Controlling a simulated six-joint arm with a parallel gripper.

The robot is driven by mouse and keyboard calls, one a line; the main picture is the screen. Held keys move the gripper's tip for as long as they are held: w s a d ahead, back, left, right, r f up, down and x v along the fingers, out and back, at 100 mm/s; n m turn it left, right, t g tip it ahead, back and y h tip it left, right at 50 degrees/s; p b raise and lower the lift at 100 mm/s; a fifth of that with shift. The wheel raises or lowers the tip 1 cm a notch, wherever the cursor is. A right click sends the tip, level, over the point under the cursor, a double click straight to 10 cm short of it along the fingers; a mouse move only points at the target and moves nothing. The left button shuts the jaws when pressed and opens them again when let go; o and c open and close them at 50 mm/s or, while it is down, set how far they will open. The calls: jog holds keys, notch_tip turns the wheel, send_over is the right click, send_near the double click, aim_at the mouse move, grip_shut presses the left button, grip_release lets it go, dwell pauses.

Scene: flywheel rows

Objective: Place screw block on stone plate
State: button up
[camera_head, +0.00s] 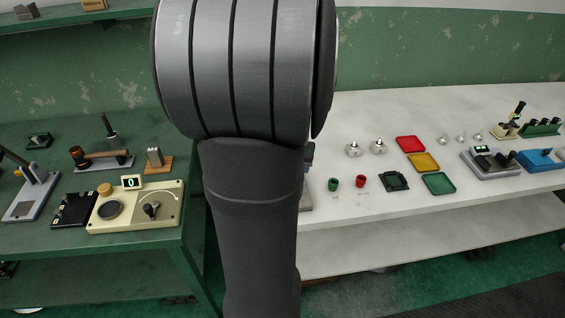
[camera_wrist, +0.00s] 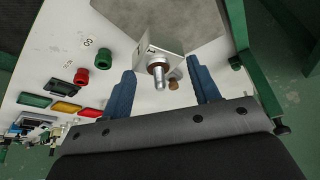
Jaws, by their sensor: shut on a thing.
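The screw block (camera_wrist: 148,53) is a pale metal block with a silver screw and brown collar facing the wrist camera. My gripper (camera_wrist: 161,66) has its blue fingers on both sides of the block, shut on it. The stone plate (camera_wrist: 190,18) is a flat mottled grey slab beyond the block in the wrist view. The block overlaps the near edge of the plate in that picture; I cannot tell whether it touches it. In the head view my arm hides the gripper, the block and most of the plate.
On the white table (camera_head: 400,110) are a green knob (camera_head: 333,184), a red knob (camera_head: 360,181), red, yellow and green trays (camera_head: 424,162), and several metal parts. A green bench (camera_head: 60,185) with instruments stands at left. A small brown part (camera_wrist: 174,85) shows below the block.

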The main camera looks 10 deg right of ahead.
jog(key=shift+w+a+f, duration=0.8)
jog(key=shift+w+a, duration=0.05)
jog(key=shift+a, duration=0.05)
jog(key=shift+f, duration=1.9)
jog(key=o, duration=1.3)
jog(key=shift+f, duration=0.15)
jog(key=shift+s+r, duration=0.1)
jog(key=shift+r, duration=0.5)
jog(key=v, duration=1.1)
jog(key=shift+s, duration=0.2)
jog(key=shift+a, duration=0.1)
